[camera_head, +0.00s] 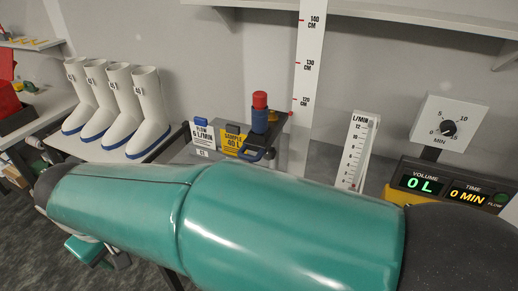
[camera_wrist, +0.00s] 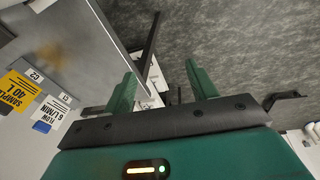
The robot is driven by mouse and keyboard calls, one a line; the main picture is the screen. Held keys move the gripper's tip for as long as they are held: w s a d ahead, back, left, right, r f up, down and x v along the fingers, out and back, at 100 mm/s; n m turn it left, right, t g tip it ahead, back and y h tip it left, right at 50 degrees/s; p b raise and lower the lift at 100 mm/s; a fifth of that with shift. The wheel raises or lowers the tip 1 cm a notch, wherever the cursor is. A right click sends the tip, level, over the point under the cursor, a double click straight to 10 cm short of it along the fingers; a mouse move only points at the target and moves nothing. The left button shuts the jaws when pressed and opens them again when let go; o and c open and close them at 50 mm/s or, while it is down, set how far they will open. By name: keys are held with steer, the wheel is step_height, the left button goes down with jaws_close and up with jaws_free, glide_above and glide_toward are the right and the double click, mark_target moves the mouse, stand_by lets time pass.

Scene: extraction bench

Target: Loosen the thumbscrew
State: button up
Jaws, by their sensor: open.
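I cannot pick out the thumbscrew for certain in either view. In the head view a red-topped blue cylinder (camera_head: 260,112) stands upright at the back of the bench, with a dark clamp-like part (camera_head: 256,152) at its foot. A small red piece (camera_head: 290,114) sits just right of it by the height scale. My teal arm crosses the front and hides much of the bench. In the wrist view my gripper (camera_wrist: 163,82) is open, its two green fingers apart with nothing held. It is over the floor beside the bench edge, away from the cylinder.
A white flow label (camera_head: 203,137) and a yellow sample label (camera_head: 236,141) stand left of the cylinder. A flow tube (camera_head: 356,150), a timer dial (camera_head: 447,124) and a display (camera_head: 440,184) are at right. White boots (camera_head: 118,110) stand at left. Grey floor (camera_wrist: 240,45) lies beyond my fingers.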

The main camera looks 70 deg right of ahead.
steer(key=d+m+g+h, duration=0.1)
steer(key=d+m+g, duration=0.2)
steer(key=d, duration=0.4)
steer(key=m+g+h, duration=0.2)
steer(key=m+g, duration=0.7)
steer(key=g, duration=0.7)
glide_toward(270, 152)
steer(key=x, duration=0.4)
steer(key=d+f+x, duration=0.1)
steer(key=x, duration=0.6)
steer(key=shift+s+d+f, duration=0.15)
steer(key=shift+d+f, duration=0.15)
steer(key=shift+f, duration=0.05)
steer(key=c, duration=1)
